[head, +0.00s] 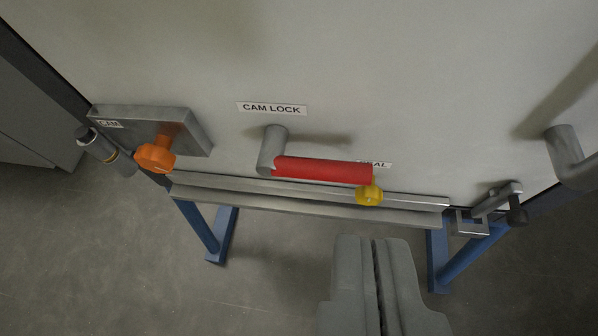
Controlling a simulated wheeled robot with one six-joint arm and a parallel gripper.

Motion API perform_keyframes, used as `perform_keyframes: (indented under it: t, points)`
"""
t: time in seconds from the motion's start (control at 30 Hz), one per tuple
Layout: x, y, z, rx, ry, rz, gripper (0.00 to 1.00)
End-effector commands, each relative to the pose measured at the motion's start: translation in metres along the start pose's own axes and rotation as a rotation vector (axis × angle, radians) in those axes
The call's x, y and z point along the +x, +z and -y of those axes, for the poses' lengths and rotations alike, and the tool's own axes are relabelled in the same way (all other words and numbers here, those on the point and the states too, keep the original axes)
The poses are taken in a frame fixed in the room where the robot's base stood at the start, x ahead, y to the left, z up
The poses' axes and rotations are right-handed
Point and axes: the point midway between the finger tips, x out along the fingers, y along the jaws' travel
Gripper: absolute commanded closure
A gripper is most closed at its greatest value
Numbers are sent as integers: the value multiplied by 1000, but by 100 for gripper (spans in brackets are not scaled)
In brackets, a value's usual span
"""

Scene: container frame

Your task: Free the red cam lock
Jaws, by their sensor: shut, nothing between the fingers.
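The red cam lock handle (322,169) lies nearly level across the pale panel, below the "CAM LOCK" label (272,109). Its grey pivot (271,149) is at the handle's left end. A yellow knob (370,192) sits at the handle's right end, just below it, and overlaps it in the picture. A second label beside the knob is partly hidden by the handle; only "AL" reads clearly. My gripper (374,243) is shut and empty, below the handle and the rail, apart from both in the picture.
A metal rail (300,202) runs under the handle. An orange knob (155,157) on a grey box stands at left. A latch with a black knob (517,212) and a grey bent bar (567,158) are at right. Blue legs (208,230) stand below; the floor between is clear.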

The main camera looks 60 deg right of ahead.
Motion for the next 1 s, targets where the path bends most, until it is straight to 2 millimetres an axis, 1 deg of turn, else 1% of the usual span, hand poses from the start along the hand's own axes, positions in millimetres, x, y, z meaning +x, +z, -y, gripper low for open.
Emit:
perform_keyframes:
  t: [0.03,0.2,0.57,0.67,0.77,1.0]
  points:
    - [2,4,3,5,7,-8,100]
    - [6,10,8,19,16,-21,100]
    - [7,10,8,20,17,-22,100]
    - [12,10,7,20,18,-22,100]
    - [22,10,7,20,19,-22,100]
    - [63,9,6,20,19,-22,100]
